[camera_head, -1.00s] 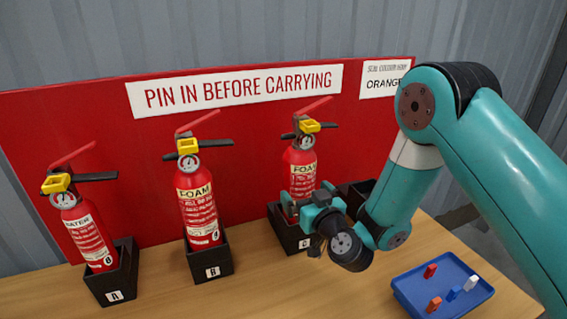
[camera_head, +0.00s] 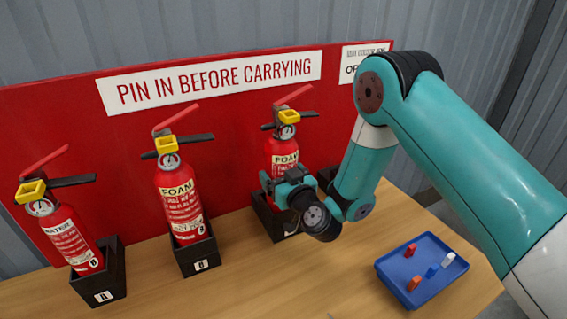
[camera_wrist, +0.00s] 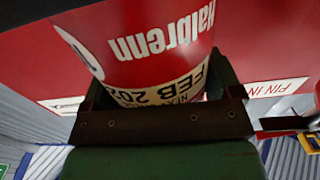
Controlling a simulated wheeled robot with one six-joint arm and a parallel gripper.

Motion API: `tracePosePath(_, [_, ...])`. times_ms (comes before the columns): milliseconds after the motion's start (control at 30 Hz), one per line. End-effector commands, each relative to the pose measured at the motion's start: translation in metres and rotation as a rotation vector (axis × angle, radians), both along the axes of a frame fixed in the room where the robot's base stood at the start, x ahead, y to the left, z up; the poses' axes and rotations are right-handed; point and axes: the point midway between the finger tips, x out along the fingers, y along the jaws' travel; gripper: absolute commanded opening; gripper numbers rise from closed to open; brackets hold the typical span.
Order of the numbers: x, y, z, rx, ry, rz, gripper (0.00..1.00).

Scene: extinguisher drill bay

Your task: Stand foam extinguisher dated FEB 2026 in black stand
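A red foam extinguisher (camera_head: 282,155) with a yellow tag and black handle stands upright in a black stand (camera_head: 262,212), third from the left. In the wrist view its label (camera_wrist: 165,85) appears upside down and reads "Halbrenn" and "FEB 202"; the last digit is not clear. My gripper (camera_head: 282,187) is at the front of its lower body, and its fingers (camera_wrist: 160,95) are at either side of the cylinder. Whether they press on it is not clear. Another black stand (camera_head: 327,176), apparently empty, is mostly hidden behind my arm.
A second foam extinguisher (camera_head: 180,190) stands in stand B (camera_head: 203,262), and a water extinguisher (camera_head: 68,235) in stand A (camera_head: 100,285). A blue tray (camera_head: 440,285) with several small coloured pieces lies at right. A red signboard (camera_head: 60,115) rises behind.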

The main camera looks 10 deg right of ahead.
Motion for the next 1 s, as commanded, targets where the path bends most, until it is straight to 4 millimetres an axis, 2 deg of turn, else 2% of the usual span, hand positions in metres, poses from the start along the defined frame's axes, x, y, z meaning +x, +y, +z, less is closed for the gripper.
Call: tracePosePath(1000, [0.002, -0.002, 0.035, 0.005, -0.009, -0.005, 0.37])
